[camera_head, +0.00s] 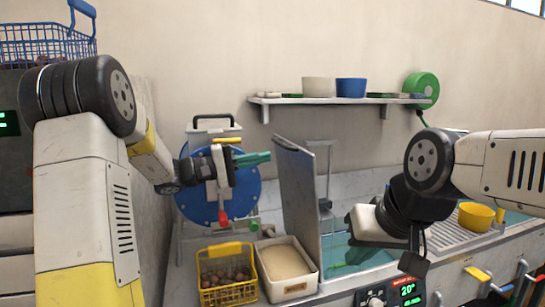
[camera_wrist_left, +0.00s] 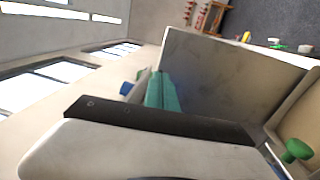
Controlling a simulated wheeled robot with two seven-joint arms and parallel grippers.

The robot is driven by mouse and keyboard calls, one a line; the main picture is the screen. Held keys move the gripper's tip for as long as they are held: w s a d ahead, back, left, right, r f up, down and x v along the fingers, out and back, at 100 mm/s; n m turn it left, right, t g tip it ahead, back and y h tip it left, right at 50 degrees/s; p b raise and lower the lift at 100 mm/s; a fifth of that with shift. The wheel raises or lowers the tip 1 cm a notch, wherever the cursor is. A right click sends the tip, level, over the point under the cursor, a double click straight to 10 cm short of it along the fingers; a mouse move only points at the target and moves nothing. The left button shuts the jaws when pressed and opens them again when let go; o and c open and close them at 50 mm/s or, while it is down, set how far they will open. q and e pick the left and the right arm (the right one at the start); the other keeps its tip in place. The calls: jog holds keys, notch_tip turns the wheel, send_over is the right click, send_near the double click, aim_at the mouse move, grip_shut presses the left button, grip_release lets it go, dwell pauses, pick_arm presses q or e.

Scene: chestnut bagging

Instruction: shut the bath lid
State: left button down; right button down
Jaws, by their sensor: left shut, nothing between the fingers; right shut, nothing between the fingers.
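The bath lid (camera_head: 298,190) is a grey panel standing upright, open, at the left side of the bath (camera_head: 334,243), whose teal water shows. My left gripper (camera_head: 262,158) has its teal fingers shut and empty, pointing right, just left of the lid's upper part. A small gap seems to remain between them. In the left wrist view the shut fingers (camera_wrist_left: 162,93) are beside the grey lid (camera_wrist_left: 232,85). My right gripper (camera_head: 350,258) is over the bath, its teal fingers shut and pointing down-left; they are hard to tell from the water.
A yellow basket (camera_head: 228,295) of chestnuts and a cream bin (camera_head: 290,292) stand left of the bath front. A blue disc (camera_head: 245,190) is behind my left gripper. A yellow bowl (camera_head: 476,215) sits on the ribbed drainer at right. A shelf (camera_head: 340,101) hangs above.

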aim_at(301, 150)
pick_arm(q)
jog(key=x, duration=0.8)
jog(key=shift+d, duration=0.35)
jog(key=shift+r, duration=0.1)
